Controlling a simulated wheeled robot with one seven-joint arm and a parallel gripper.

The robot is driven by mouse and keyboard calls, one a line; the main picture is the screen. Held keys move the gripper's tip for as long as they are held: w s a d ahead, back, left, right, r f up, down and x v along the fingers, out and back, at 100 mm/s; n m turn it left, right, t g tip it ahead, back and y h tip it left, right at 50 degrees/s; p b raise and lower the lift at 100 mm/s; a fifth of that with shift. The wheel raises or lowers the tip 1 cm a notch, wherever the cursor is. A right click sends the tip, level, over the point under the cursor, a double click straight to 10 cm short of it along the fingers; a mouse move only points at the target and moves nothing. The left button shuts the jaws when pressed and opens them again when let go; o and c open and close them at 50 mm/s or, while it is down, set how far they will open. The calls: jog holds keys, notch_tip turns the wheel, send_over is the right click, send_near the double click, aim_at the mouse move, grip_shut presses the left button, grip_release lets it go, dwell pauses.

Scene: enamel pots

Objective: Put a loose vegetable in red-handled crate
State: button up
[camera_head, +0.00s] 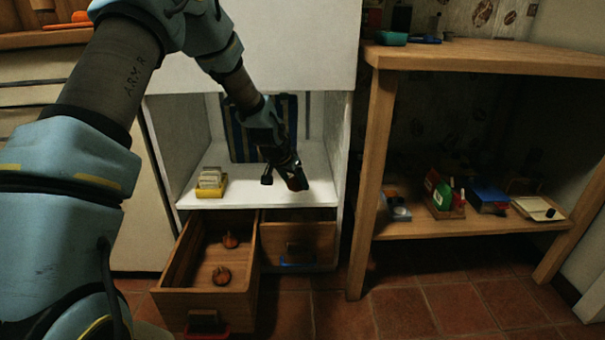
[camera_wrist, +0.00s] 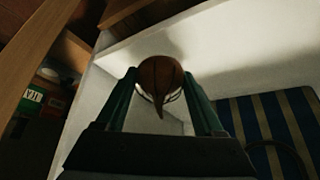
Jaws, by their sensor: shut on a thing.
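My gripper (camera_head: 283,172) is over the white shelf of the open cabinet, at its right side. In the wrist view my gripper (camera_wrist: 160,80) is shut on a brown-orange, onion-like vegetable (camera_wrist: 158,72) with a pointed end. The same vegetable (camera_head: 297,181) shows only as a small dark reddish patch in the head view. The red-handled crate (camera_head: 205,301) is below and left of my gripper and sticks out toward me. Its red handle (camera_head: 207,327) is at the lower edge of its front. Two brown-orange vegetables (camera_head: 230,241) (camera_head: 221,275) lie inside it.
A crate with a blue handle (camera_head: 300,236) sits to the right, pushed further in. A yellow box (camera_head: 210,183) stands on the white shelf. A striped blue panel (camera_head: 243,140) stands behind my gripper. A wooden shelf unit (camera_head: 470,229) with small items is on the right.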

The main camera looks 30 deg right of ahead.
jog(key=s+a+r+p, duration=0.1)
jog(key=s+a+p, duration=0.25)
jog(key=a, duration=0.75)
jog(key=s+a+p, duration=0.3)
jog(key=s+a, duration=0.1)
jog(key=a, duration=0.6)
jog(key=s+a+f+b, duration=0.1)
jog(key=a+f+b, duration=0.1)
jog(key=a+f, duration=0.5)
jog(key=a, duration=0.4)
jog(key=shift+s, duration=0.35)
jog(key=shift+w+d, duration=0.25)
jog(key=shift+d, duration=0.05)
